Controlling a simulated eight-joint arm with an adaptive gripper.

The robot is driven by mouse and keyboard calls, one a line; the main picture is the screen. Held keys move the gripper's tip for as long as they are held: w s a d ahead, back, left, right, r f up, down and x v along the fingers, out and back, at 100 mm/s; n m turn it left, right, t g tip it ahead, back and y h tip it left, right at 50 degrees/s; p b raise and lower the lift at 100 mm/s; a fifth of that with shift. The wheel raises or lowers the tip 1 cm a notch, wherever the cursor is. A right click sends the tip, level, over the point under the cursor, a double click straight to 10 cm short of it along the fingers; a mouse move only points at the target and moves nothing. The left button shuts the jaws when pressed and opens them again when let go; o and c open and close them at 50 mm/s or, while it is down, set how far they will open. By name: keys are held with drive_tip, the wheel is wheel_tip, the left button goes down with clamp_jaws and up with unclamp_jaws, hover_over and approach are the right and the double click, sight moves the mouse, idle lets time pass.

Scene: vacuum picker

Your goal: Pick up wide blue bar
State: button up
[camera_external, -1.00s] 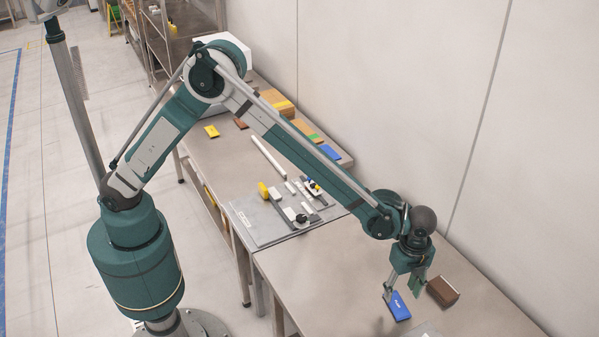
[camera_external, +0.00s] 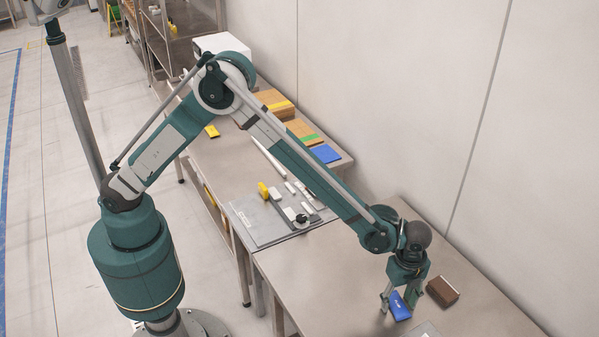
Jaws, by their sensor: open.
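The wide blue bar (camera_external: 400,306) is a flat blue block with small pale marking, at the front right of the near table (camera_external: 335,270). My gripper (camera_external: 400,299) points down over it. Its fingers are open, one at the left side of the bar and one at the right. The right finger partly hides the bar's right edge. I cannot tell whether either finger touches it.
A brown block (camera_external: 442,291) lies close to the right of my gripper. On the far table are a grey board (camera_external: 262,225) with parts, a blue block (camera_external: 325,153) and a yellow block (camera_external: 212,131). The near table's middle is clear.

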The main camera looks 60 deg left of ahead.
sight(397, 304)
idle(0.4)
drive_tip(key=c, duration=1)
drive_tip(key=shift+r+p, duration=0.45)
drive_tip(key=shift+r, duration=4.55)
